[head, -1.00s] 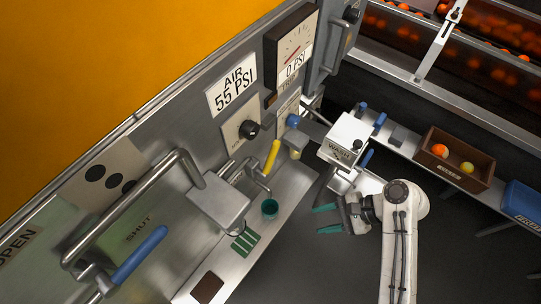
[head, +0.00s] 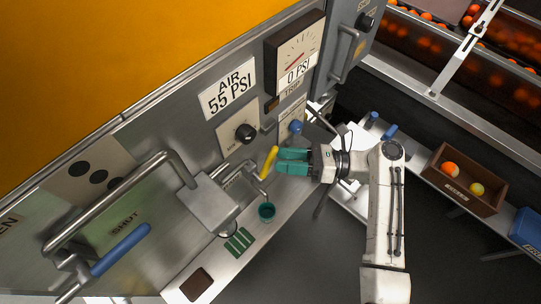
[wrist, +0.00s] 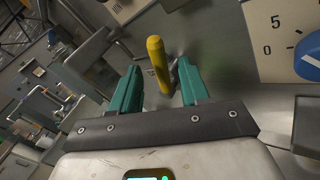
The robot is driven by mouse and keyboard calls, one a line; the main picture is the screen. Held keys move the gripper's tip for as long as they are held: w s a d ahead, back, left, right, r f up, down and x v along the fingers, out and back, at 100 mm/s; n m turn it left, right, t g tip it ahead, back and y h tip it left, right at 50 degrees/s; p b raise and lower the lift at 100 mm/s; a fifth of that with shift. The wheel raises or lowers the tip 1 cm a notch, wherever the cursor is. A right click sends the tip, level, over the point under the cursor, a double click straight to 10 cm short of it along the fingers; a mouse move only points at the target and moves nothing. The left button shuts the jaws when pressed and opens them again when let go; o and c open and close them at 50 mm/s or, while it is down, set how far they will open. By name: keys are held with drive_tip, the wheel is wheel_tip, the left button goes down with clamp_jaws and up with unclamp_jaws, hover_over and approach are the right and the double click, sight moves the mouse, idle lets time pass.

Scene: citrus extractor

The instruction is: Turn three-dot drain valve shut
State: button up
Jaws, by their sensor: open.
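The three-dot plate (head: 98,172) is on the steel panel at the left of the head view, partly behind a bent pipe rail. A blue lever (head: 120,250) sits below it, its free end near the SHUT label (head: 125,225). An OPEN label (head: 8,226) is cut by the left edge. My gripper (head: 279,161) is open, its teal fingers pointing left at a yellow handle (head: 269,162) by a small tap. In the wrist view the yellow handle (wrist: 158,62) appears between the open fingers; contact cannot be told.
A teal cup (head: 267,211) and a green slotted piece (head: 239,241) are on the steel ledge below the tap. A black knob (head: 245,133) and a blue knob (head: 296,127) stick out above. A brown fruit box (head: 464,182) is at the right.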

sight(270, 159)
drive_tip(key=shift+a, duration=2.15)
clamp_jaws()
